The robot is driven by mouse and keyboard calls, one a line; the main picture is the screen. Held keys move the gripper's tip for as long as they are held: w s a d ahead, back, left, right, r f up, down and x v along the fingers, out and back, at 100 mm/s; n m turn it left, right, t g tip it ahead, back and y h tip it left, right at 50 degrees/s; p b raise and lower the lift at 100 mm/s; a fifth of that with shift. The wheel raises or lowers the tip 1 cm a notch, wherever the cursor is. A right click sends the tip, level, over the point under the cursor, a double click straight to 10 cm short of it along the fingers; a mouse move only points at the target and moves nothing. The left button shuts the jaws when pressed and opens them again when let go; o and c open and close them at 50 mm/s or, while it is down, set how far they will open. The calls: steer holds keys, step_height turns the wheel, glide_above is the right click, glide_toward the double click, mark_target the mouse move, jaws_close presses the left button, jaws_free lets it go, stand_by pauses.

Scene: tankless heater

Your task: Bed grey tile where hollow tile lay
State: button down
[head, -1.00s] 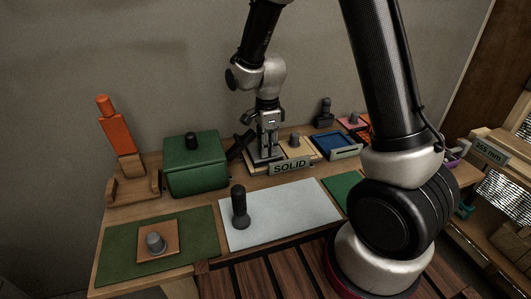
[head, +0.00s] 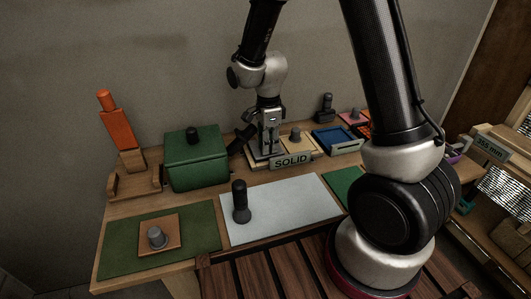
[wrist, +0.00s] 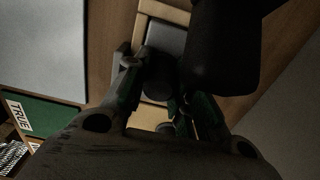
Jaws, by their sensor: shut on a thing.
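My gripper (head: 267,150) points down at the back of the bench and is shut on the dark knob (wrist: 162,78) of the grey tile. The grey tile (wrist: 167,38) lies flat below the fingers, inside a pale wooden frame, in the wrist view. In the head view the fingers mostly hide it; whether it touches the rack is not clear. A brown tile with a grey knob (head: 174,225) lies on the green mat (head: 120,243) at front left. I cannot tell whether it is the hollow tile.
A SOLID sign (head: 291,160) fronts the rack; a beige knobbed tile (head: 307,147) sits just right of my gripper. Left are a green lidded box (head: 197,169) and an orange-handled tool (head: 114,122). A black-handled tool (head: 240,203) stands on the pale mat (head: 290,209). A blue tray (head: 335,138) stands right.

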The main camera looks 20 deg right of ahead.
steer(key=shift+f, duration=0.7)
stand_by(0.5)
steer(key=c, duration=1.1)
jaws_free()
step_height(320, 180, up, 12)
steer(key=shift+r, duration=0.1)
